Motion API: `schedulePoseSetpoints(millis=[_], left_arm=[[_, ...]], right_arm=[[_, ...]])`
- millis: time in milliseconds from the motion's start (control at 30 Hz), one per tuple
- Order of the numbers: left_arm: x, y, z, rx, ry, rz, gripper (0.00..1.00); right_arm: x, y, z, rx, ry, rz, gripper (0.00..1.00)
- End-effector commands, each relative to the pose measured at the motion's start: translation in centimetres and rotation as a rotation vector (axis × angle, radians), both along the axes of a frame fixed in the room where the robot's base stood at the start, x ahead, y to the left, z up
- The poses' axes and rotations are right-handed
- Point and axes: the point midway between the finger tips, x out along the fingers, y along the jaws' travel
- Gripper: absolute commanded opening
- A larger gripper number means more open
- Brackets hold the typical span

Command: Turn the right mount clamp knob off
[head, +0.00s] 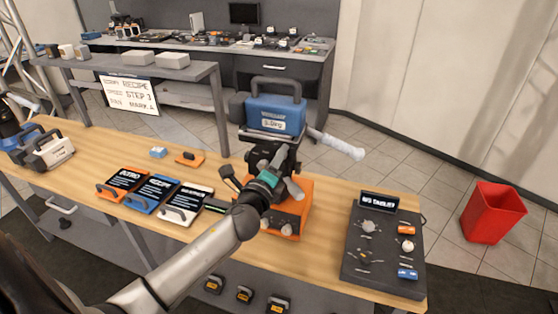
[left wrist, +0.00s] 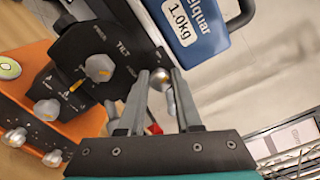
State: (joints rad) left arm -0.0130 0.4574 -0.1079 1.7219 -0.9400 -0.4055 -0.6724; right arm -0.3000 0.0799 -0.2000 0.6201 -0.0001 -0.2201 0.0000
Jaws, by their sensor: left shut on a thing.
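A dark camera mount (head: 286,148) stands on an orange base (head: 292,215) on the wooden bench, carrying a blue block (head: 274,113) with a handle. My left gripper (left wrist: 165,82) reaches the front of the mount. In the left wrist view its two fingers are closed around a silver rounded knob (left wrist: 158,80) beside the mount's dark side plate (left wrist: 122,72), which I take to be the clamp knob. The fingers hide part of it. Another grey knob (left wrist: 99,68) sits on that plate beside the word TILT. My right gripper is in neither view.
A dark panel (head: 352,262) with small knobs and a sign stands at the bench's right end. Several labelled slates (head: 154,192) lie left of my arm. A white pan handle (head: 336,144) sticks out right of the mount. A red bin (head: 492,212) stands on the floor.

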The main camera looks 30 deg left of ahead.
Motion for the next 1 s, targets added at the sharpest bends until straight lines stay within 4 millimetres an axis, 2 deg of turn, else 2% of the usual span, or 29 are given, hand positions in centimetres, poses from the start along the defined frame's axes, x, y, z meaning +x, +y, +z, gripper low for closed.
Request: schedulePoseSetpoints(millis=[200, 500, 1000], left_arm=[[-0.01, 0.07, -0.07, -0.19, -0.047, 0.002, 0.0], [0.0, 0.1, -0.06, -0.381, -0.092, 0.002, 0.0], [0.01, 0.09, -0.07, -0.483, -0.117, 0.0, 0.0]], right_arm=[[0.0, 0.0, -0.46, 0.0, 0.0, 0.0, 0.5], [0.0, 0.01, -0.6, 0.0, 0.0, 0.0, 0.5], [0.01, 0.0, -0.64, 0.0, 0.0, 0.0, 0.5]])
